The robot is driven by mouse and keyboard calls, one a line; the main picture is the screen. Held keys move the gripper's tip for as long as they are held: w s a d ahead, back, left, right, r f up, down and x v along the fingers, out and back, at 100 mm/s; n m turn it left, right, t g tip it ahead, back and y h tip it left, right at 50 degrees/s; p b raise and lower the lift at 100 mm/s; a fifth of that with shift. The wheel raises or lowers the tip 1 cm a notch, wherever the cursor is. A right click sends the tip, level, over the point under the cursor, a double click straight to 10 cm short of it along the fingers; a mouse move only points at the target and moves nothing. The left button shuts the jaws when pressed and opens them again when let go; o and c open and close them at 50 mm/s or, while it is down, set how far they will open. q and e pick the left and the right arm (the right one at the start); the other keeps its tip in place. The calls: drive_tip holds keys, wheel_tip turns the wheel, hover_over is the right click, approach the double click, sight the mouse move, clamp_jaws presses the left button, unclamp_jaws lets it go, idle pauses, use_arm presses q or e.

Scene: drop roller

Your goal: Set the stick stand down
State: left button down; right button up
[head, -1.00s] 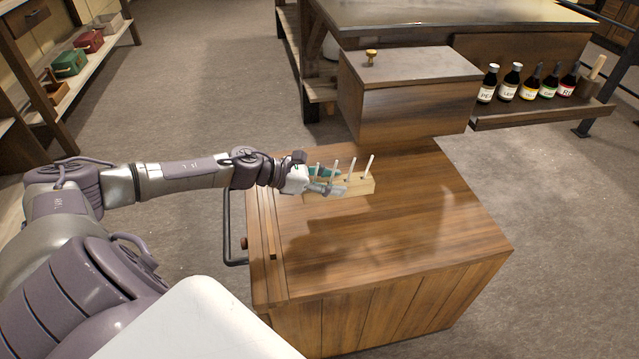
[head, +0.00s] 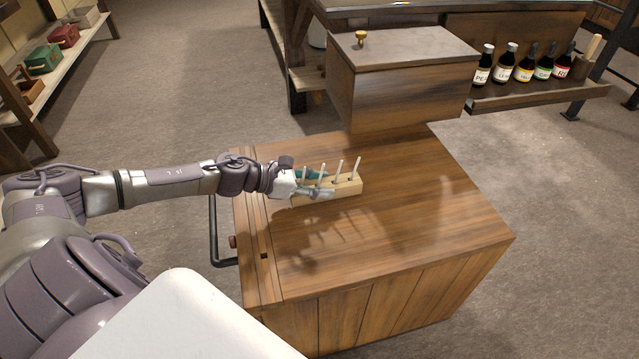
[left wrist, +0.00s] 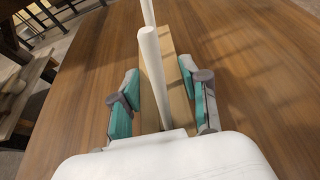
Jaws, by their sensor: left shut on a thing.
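The stick stand (head: 347,188) is a pale wooden block with several upright white sticks. It is over the left back part of the brown wooden cabinet top (head: 430,215). My left gripper (head: 322,184) comes in from the left and is shut on the block, with teal-padded fingers on both long sides. In the left wrist view the block (left wrist: 178,100) runs away between the fingers, with white sticks rising from it. I cannot tell whether its underside touches the wood. My right gripper is not in view.
A raised wooden box (head: 400,85) with a brass knob stands behind the cabinet top. Several dark bottles (head: 525,65) sit on a shelf at the back right. The front and right of the cabinet top are clear. A dark handle (head: 215,235) sticks out at its left side.

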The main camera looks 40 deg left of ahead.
use_arm(q)
drive_tip(key=shift+f, duration=0.2)
drive_tip(key=c, duration=0.6)
unclamp_jaws()
drive_tip(key=shift+r, duration=0.1)
